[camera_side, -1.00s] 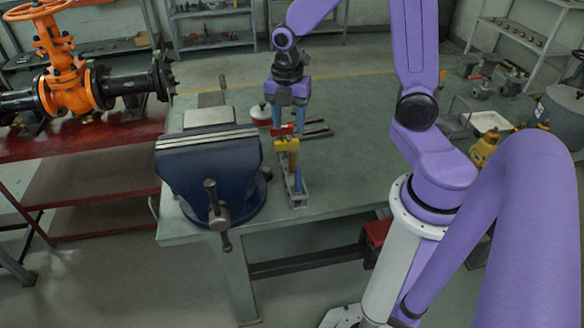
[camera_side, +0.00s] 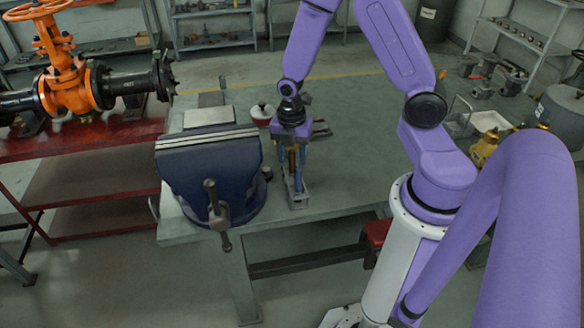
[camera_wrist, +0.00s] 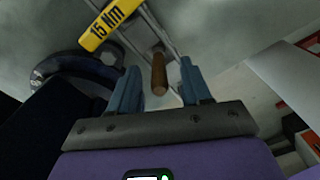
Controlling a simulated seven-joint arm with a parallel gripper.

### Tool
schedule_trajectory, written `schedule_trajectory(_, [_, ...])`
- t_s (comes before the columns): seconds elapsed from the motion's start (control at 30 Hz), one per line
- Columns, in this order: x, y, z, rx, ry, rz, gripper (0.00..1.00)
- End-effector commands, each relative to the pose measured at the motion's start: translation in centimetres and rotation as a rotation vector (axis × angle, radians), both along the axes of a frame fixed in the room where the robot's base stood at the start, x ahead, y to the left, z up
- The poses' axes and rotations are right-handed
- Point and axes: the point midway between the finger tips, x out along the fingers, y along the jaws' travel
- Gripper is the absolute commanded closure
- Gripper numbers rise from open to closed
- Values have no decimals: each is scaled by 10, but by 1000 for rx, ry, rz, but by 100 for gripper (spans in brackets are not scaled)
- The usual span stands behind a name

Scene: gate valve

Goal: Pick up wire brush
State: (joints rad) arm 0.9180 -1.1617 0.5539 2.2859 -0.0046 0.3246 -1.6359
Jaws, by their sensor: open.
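A brown wooden handle, apparently the wire brush (camera_wrist: 158,74), stands upright in the wrist view, between my gripper's two blue fingers with gaps on both sides. In the side view the brown handle (camera_side: 292,160) shows between the fingers, above a grey tool rack (camera_side: 298,198). My gripper (camera_side: 293,168) points down over the rack, open and empty; its fingers also show in the wrist view (camera_wrist: 160,67). The brush's bristle end cannot be made out.
A yellow piece marked 15 Nm (camera_wrist: 108,22) lies close left of the handle in the wrist view. A blue vise (camera_side: 208,168) stands left of the rack. A red and white container (camera_side: 262,112) is behind. The bench (camera_side: 350,165) is clear to the right.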

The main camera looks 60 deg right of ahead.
Motion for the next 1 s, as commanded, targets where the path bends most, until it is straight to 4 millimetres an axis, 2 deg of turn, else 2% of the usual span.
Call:
schedule_trajectory(0.2, [0, 0, -18, 0, 0, 0, 52])
schedule_trajectory(0.5, [0, 0, -20, 1, -2, 0, 52])
schedule_trajectory(0.63, [0, 0, -20, 0, -1, 0, 94])
schedule_trajectory(0.67, [0, 0, -20, 0, -1, 0, 100])
schedule_trajectory(1.0, [0, 0, -19, 1, -2, 0, 100])
